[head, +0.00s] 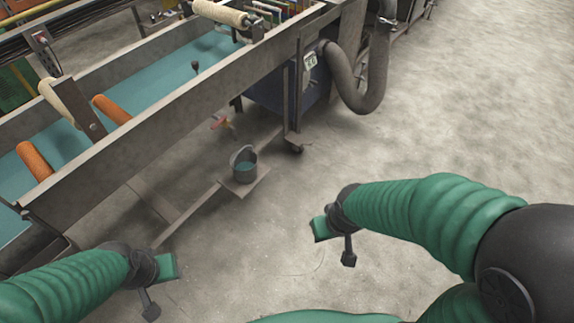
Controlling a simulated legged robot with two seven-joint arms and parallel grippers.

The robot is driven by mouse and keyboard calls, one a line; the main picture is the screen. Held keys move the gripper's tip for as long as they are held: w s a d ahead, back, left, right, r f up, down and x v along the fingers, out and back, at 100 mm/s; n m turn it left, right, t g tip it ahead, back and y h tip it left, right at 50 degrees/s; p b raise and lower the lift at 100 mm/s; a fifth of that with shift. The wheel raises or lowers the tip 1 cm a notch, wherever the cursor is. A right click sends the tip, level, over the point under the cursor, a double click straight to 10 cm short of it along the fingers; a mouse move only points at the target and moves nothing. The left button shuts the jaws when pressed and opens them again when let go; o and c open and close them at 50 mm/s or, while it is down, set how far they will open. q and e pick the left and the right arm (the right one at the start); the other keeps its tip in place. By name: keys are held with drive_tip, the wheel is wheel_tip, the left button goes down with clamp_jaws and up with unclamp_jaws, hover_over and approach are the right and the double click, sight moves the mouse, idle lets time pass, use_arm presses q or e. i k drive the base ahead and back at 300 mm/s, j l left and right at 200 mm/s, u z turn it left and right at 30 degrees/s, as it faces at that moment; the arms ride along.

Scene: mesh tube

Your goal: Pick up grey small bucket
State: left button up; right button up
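The small grey bucket (244,164) stands upright on a small flat plate low beside the trough, with teal stuff inside and its handle to the left. My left gripper (161,287) is at the lower left, below and left of the bucket and apart from it. Its two fingers are spread with nothing between them. My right gripper (334,241) is right of and below the bucket in the picture, also apart from it. Its fingers are spread and empty.
A long metal trough (150,135) with teal liquid and orange rollers (112,109) runs along the left. A metal beam (187,214) leads to the plate (246,184) under the bucket. A grey hose (362,85) hangs behind. The concrete floor (480,110) at right is clear.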

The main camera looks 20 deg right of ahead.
sight(243, 163)
drive_tip(key=i, duration=0.35)
drive_tip(key=i+j+u, duration=0.25)
drive_tip(key=i, duration=0.45)
drive_tip(key=i+u, duration=0.25)
drive_tip(key=i, duration=0.45)
